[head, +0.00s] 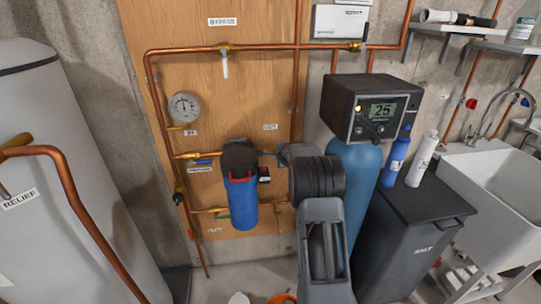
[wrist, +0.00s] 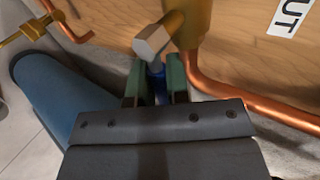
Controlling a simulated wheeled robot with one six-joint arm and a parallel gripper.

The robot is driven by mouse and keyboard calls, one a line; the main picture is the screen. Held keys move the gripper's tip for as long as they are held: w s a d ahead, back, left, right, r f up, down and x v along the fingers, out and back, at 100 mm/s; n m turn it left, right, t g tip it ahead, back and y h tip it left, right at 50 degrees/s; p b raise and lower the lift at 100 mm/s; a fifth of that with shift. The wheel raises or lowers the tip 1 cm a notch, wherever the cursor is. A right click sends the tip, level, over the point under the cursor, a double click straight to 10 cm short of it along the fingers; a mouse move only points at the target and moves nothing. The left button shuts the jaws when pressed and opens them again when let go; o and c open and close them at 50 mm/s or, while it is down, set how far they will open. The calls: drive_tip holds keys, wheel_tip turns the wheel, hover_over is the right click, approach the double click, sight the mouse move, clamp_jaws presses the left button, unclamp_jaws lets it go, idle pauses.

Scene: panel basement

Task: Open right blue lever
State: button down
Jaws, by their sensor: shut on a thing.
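The right blue lever (wrist: 158,86) shows in the wrist view as a narrow blue strip below a grey metal nut on the brass valve (wrist: 190,22). My gripper (wrist: 157,82) has its two green-padded fingers closed around the lever, one on each side. Most of the lever is hidden between the fingers and behind the dark gripper body. In the head view, my arm covers most of the area right of the blue filter housing (head: 241,201), below a small label (head: 270,127). Another blue lever (head: 203,162) lies flat on the pipe left of the filter.
A copper pipe (wrist: 250,103) runs close to the right of my gripper in the wrist view. The wooden panel (head: 190,70) is behind. The blue tank (head: 362,170) with its control head (head: 368,108) stands right of my arm. A black salt bin (head: 410,235) is further right.

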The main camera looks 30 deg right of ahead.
drive_tip(key=shift+r, duration=0.1)
idle(0.4)
drive_tip(key=c, duration=1.1)
unclamp_jaws()
drive_tip(key=shift+r+p, duration=0.4)
drive_tip(key=shift+p, duration=0.1)
wheel_tip(320, 180, up, 3)
drive_tip(key=shift+f+p, duration=0.1)
drive_tip(key=shift+p, duration=1.1)
drive_tip(key=v, duration=1.7)
drive_tip(key=shift+w+a+f, duration=0.1)
drive_tip(key=shift+a+f, duration=0.05)
drive_tip(key=shift+a, duration=0.2)
